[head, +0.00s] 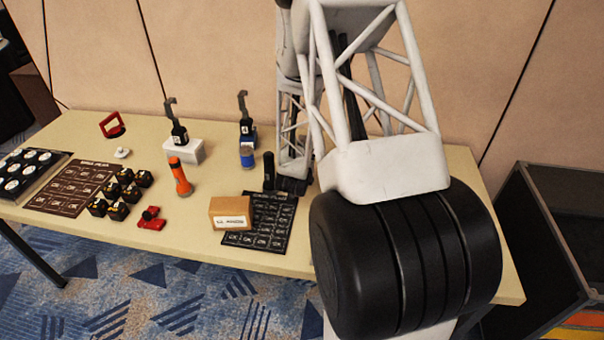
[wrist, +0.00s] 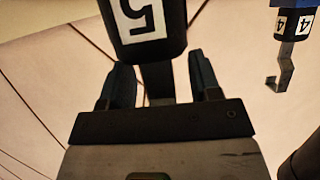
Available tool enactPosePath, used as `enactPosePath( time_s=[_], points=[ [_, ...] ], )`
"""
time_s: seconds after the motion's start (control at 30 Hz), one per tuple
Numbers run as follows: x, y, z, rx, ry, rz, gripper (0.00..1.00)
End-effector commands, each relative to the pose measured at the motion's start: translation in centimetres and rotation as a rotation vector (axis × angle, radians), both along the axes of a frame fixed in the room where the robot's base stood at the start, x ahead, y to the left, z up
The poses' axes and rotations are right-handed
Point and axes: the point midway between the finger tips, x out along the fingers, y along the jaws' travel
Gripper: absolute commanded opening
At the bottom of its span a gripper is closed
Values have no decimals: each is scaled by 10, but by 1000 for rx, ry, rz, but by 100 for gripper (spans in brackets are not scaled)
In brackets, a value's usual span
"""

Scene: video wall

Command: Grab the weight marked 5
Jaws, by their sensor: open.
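The weight marked 5 (wrist: 150,28) shows in the wrist view as a dark block with a white label, at the top middle. Its grey stem (wrist: 157,82) runs down between the two fingers of my gripper (wrist: 161,78). The fingers are apart, with a gap showing on each side of the stem. I cannot tell if either touches it. In the head view my own arm hides this weight and my fingers. The weight marked 4 (wrist: 292,22), with a hooked stem, is at the upper right in the wrist view and stands on a blue block in the head view (head: 246,126).
Another hooked weight (head: 180,134) stands on a white block (head: 184,151). Several small black blocks (head: 118,192) sit further left.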

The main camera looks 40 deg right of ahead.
Motion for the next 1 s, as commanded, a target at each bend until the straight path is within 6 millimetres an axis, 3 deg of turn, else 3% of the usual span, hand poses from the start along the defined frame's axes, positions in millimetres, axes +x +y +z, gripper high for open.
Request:
enactPosePath(
  time_s=[0.4, 0.77, 1.0],
  points=[
    [0, 0, 0, 0, 0, 0, 57],
    [0, 0, 0, 1, 1, 0, 2],
    [0, 0, 1, -1, -1, 0, 0]
  ],
)
